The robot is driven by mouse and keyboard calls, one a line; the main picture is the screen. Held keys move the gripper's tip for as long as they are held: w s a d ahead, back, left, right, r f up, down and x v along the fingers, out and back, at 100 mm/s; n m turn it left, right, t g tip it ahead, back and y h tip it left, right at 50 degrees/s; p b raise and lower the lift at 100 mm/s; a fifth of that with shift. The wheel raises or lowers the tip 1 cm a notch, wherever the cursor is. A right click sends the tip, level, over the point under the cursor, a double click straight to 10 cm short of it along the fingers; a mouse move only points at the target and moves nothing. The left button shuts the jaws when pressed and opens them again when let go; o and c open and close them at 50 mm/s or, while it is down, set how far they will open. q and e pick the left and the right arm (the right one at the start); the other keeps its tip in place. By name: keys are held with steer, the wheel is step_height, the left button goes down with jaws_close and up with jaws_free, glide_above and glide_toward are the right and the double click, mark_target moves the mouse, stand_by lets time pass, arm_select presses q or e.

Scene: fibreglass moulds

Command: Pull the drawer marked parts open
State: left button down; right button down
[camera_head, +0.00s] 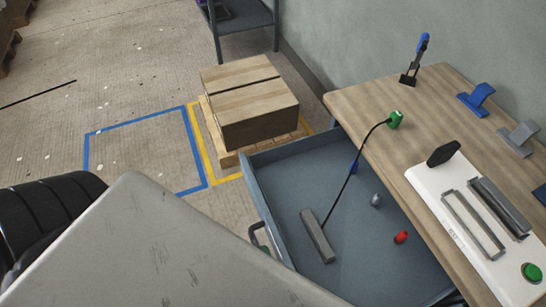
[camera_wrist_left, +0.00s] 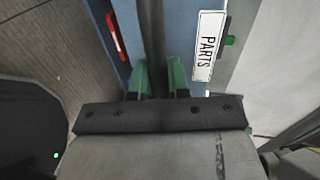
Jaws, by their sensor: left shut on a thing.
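The blue-grey drawer (camera_head: 285,165) stands pulled out from under the wooden worktop, its inside open to view. In the left wrist view, a white label (camera_wrist_left: 207,45) reading PARTS sits beside my left gripper (camera_wrist_left: 162,80). The gripper's two green fingers are shut on the dark handle bar (camera_wrist_left: 153,35) that runs between them. My right gripper is not in view.
In the drawer lie a grey bar (camera_head: 317,236), a grey knob-like piece (camera_head: 376,200) and a red piece (camera_head: 401,237). A thin cable runs from near the bar to a green piece (camera_head: 395,119) on the worktop (camera_head: 365,98). A box (camera_head: 250,100) on a pallet stands beyond the drawer.

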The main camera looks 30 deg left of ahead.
arm_select(q)
steer(key=shift+s+a, duration=0.25)
steer(key=shift+s, duration=0.05)
steer(key=c, duration=1.1)
jaws_free()
steer(key=b+v, duration=0.1)
steer(key=v, duration=0.9)
steer(key=shift+s+a, duration=0.2)
steer(key=shift+s, duration=0.1)
